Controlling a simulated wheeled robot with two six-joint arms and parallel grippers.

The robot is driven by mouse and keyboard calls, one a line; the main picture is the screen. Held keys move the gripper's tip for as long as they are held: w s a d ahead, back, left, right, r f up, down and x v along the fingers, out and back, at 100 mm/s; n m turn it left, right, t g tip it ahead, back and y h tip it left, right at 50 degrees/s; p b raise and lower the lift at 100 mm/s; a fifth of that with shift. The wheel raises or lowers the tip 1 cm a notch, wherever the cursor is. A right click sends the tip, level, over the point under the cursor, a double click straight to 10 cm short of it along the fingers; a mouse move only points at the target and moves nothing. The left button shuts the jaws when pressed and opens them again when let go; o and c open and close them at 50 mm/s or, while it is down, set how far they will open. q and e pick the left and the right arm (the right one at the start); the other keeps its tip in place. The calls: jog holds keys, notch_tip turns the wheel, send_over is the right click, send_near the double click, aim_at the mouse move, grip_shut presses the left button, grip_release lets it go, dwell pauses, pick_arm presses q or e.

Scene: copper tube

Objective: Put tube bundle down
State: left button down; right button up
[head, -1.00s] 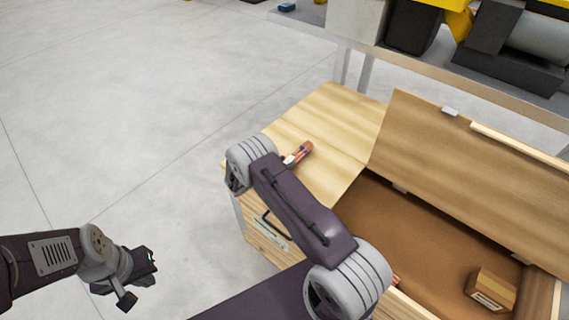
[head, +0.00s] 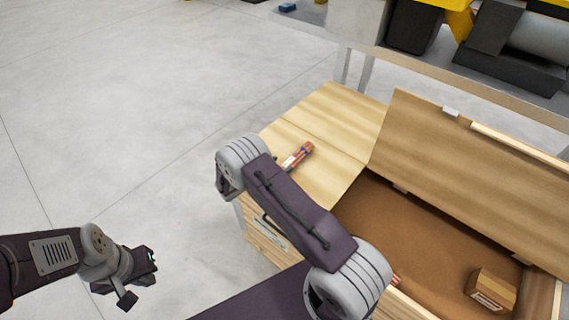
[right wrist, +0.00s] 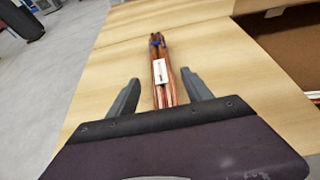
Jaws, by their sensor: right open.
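The tube bundle (head: 300,154), copper-coloured tubes with a blue band and a white label, lies on the flat wooden top (head: 325,112) beside the open box. In the right wrist view the bundle (right wrist: 161,60) runs away from my right gripper (right wrist: 156,88), whose fingers are open, one on each side of the bundle's near end with gaps between. In the head view my right arm hides this gripper and part of the top. My left gripper (head: 143,280) is away over the floor at the lower left, fingers apart and empty.
The open wooden box (head: 400,212) has a raised lid (head: 470,160) and a small cardboard box (head: 490,290) inside. A reddish tube end (head: 396,280) shows near its front edge, partly hidden by my arm. A table with machinery stands behind. Floor at left is clear.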

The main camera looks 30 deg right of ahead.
jog(key=v, duration=0.8)
jog(key=shift+s+a+r, duration=0.1)
jog(key=shift+s+a, duration=0.05)
jog(key=shift+a, duration=0.05)
jog(key=s+a+r+m+g+y, duration=0.1)
jog(key=s+r+m+y, duration=0.1)
jog(key=s+m+y, duration=0.2)
jog(key=s+a+r+m+g+y, duration=0.1)
jog(key=s+r+m+y, duration=0.2)
jog(key=s+m, duration=0.7)
jog(key=s+a+r+m+g+y, duration=0.1)
jog(key=s+r+m+y, duration=0.1)
jog(key=s+m+y, duration=0.3)
jog(key=s+m, duration=0.2)
jog(key=m, duration=0.1)
jog(key=shift+s+a+r+m+g, duration=0.3)
jog(key=shift+a+r+m, duration=0.05)
jog(key=shift+a+m, duration=0.05)
jog(key=shift+r, duration=0.15)
